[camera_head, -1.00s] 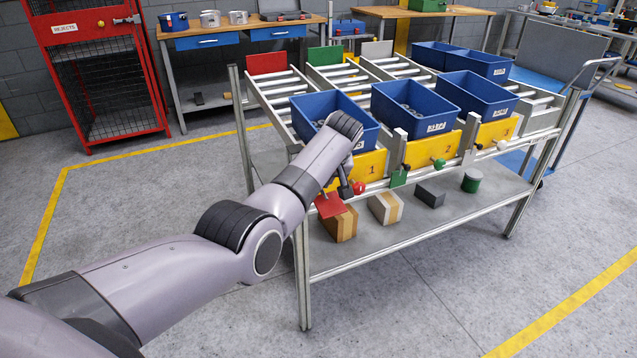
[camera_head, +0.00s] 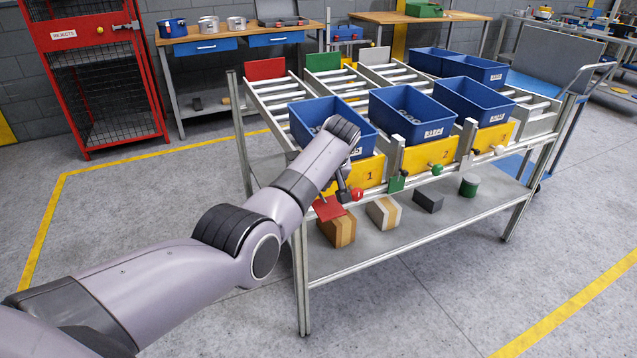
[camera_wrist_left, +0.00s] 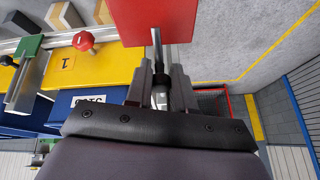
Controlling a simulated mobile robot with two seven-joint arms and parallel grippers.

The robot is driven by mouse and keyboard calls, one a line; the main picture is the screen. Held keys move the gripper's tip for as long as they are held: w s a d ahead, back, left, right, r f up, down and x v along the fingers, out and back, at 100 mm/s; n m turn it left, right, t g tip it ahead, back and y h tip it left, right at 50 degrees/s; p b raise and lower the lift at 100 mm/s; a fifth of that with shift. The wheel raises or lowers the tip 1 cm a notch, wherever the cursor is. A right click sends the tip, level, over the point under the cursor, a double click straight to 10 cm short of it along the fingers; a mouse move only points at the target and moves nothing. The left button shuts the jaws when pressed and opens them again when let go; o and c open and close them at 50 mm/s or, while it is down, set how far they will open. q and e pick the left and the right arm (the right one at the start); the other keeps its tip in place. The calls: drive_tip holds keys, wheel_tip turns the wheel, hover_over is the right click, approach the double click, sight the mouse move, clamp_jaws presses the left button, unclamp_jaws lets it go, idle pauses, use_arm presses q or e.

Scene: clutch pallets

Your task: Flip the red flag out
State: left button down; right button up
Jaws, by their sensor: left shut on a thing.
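The red flag (camera_head: 330,208) is a flat plate at the front left end of the rack, below the yellow panel marked 1 (camera_head: 369,175). In the left wrist view the red flag (camera_wrist_left: 152,20) fills the top middle, on a thin metal rod. My left gripper (camera_head: 342,190) reaches to it from the left. In the wrist view its fingers (camera_wrist_left: 160,75) are shut around the rod at the flag's base. A red knob (camera_head: 357,194) sits just right of the gripper. The arm partly hides the left end of the rack. My right gripper is not in view.
A green flag (camera_head: 396,182) hangs at the second lane. Blue bins (camera_head: 414,128) stand on the roller rack. Boxes (camera_head: 383,212) lie on the lower shelf (camera_head: 380,246). The floor in front of the rack is clear.

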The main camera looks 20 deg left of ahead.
sight(324, 200)
use_arm(q)
drive_tip(key=shift+w+a+r, duration=0.25)
drive_tip(key=shift+a+r, duration=0.05)
drive_tip(key=shift+r, duration=0.2)
drive_tip(key=c, duration=1)
unclamp_jaws()
drive_tip(key=shift+s+d+f, duration=0.1)
drive_tip(key=shift+f, duration=0.1)
drive_tip(key=shift+p+v, duration=0.4)
drive_tip(key=shift+v, duration=3.2)
drive_tip(key=shift+c, duration=0.2)
